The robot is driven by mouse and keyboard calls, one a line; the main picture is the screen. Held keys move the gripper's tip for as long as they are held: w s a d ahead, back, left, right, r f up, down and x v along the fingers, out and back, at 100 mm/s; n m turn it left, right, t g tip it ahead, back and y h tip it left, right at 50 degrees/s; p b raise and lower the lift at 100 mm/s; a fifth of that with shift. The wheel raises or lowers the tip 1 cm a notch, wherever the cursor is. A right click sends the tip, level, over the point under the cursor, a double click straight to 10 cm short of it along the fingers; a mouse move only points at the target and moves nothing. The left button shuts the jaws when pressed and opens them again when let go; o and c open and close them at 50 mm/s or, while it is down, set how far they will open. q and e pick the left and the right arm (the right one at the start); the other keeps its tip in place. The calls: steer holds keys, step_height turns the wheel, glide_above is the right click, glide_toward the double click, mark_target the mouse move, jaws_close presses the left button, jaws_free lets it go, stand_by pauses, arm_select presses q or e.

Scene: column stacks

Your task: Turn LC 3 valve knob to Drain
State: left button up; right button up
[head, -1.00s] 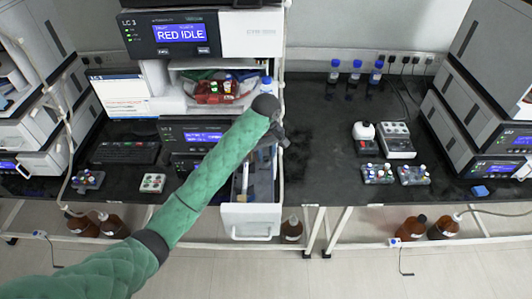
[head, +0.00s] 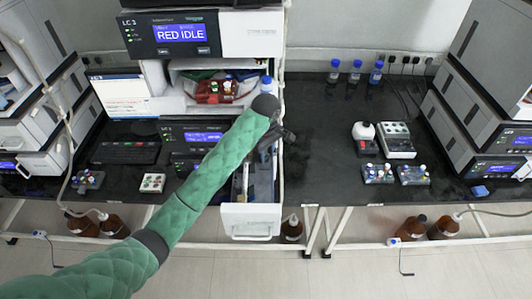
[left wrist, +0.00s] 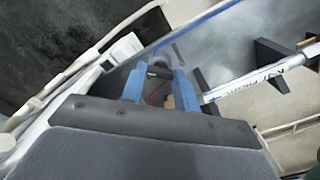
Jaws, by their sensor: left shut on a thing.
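The LC 3 unit (head: 180,35) has a blue screen reading "RED IDLE". Below it a white drawer-like module (head: 250,221) stands pulled out at the bench's front edge. My green left arm reaches across to it, and my left gripper (head: 264,150) is over the module, partly hidden by my wrist. In the left wrist view my left gripper (left wrist: 160,82) has its blue fingers on either side of a small dark knob (left wrist: 159,71), shut on it. The knob's markings and pointer cannot be read. My right gripper is not in view.
A white syringe-like tube (left wrist: 245,82) lies right of the fingers. Bare black bench (head: 325,150) lies right of the stack, with vial racks (head: 378,174) farther right.

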mark_target(266, 156)
arm_select(q)
steer(key=o, duration=1)
steer(key=shift+r, duration=0.15)
steer(key=shift+r, duration=0.6)
step_height(266, 156, up, 4)
steer(key=shift+f, duration=0.15)
steer(key=shift+r+b, duration=0.3)
steer(key=shift+r, duration=1)
